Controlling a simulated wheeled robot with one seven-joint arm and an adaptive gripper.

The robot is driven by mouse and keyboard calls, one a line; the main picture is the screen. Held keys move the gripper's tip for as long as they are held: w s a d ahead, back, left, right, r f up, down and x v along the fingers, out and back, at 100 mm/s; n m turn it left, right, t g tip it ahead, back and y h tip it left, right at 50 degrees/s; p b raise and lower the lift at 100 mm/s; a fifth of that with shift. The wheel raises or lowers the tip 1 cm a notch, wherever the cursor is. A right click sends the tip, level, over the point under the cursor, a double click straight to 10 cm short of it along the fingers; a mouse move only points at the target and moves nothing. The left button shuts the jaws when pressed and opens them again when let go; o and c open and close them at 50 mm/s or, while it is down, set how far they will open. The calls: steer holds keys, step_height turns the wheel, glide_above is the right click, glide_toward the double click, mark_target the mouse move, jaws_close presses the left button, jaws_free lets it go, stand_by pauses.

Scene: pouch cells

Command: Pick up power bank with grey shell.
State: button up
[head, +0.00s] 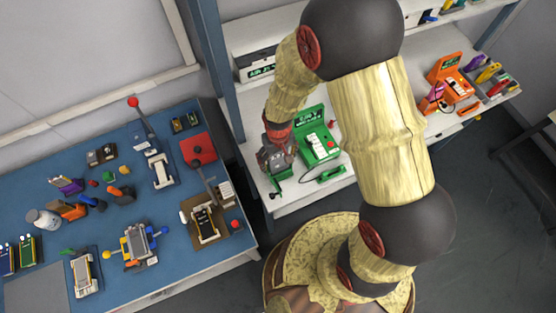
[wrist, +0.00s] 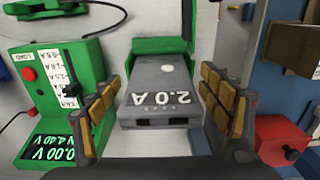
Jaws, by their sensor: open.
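The power bank with grey shell (wrist: 158,92) lies in the middle of the wrist view, marked "2.0 A", with two dark ports on its near end. Its far end is against a green part (wrist: 160,46). My gripper (wrist: 160,112) is open, with one padded finger on each side of the power bank. Small gaps show between the fingers and its sides, and I cannot tell if either touches. In the head view my gripper (head: 277,155) is over the white bench beside the green tester, and it mostly hides the power bank there.
A red box (wrist: 280,140) is at right in the wrist view. The blue table (head: 110,215) at left holds several presses and small parts. An orange tester (head: 452,85) is farther right.

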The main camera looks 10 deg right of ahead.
steer(key=c, duration=0.3)
steer(key=c, duration=1)
steer(key=shift+o, duration=0.2)
